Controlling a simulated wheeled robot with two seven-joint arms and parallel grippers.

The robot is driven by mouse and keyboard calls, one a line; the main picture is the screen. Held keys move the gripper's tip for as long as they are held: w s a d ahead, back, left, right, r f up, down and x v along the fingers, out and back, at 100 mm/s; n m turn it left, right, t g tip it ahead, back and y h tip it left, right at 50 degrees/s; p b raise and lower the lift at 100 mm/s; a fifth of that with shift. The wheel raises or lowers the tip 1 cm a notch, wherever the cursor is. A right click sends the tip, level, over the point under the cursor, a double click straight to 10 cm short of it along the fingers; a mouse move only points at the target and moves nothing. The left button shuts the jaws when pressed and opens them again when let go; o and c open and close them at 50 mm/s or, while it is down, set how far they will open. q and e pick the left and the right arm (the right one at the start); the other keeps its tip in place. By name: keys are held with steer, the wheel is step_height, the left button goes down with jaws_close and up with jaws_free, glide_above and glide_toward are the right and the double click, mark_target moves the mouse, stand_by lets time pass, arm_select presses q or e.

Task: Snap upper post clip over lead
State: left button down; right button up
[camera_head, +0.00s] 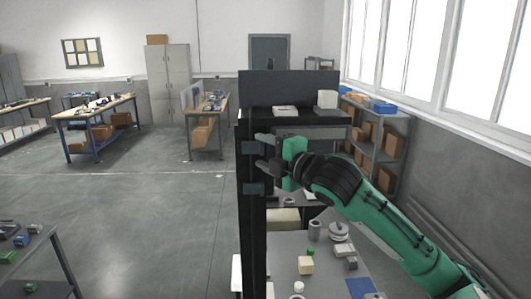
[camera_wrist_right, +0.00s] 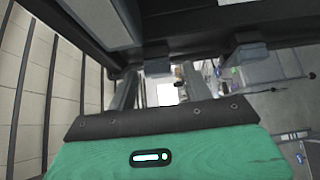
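A dark upright post (camera_head: 258,230) stands in the middle of the head view. Its upper clip (camera_head: 250,147) is a small blue-grey block, and a similar lower clip (camera_head: 254,188) sits below it. My right gripper (camera_head: 266,151) is at the post beside the upper clip, its two fingers apart one above the other. Whether it touches the clip cannot be told. In the wrist view the fingers (camera_wrist_right: 160,92) are apart, and a dark bar (camera_wrist_right: 220,45) with blue-grey blocks crosses above them. I cannot make out the lead. My left gripper is out of view.
A dark bench with a back panel (camera_head: 292,87) stands behind the post. A shelf (camera_head: 372,150) stands right. Open floor (camera_head: 150,210) lies left.

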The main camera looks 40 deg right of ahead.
steer(key=shift+s, duration=0.1)
steer(key=shift+s+d+f+b, duration=0.1)
steer(key=shift+s+b, duration=0.45)
steer(key=s+d+b, duration=0.1)
steer(key=s+b, duration=0.7)
steer(key=s, duration=0.4)
steer(key=shift+s+d, duration=0.15)
steer(key=shift+s, duration=0.1)
stand_by(0.3)
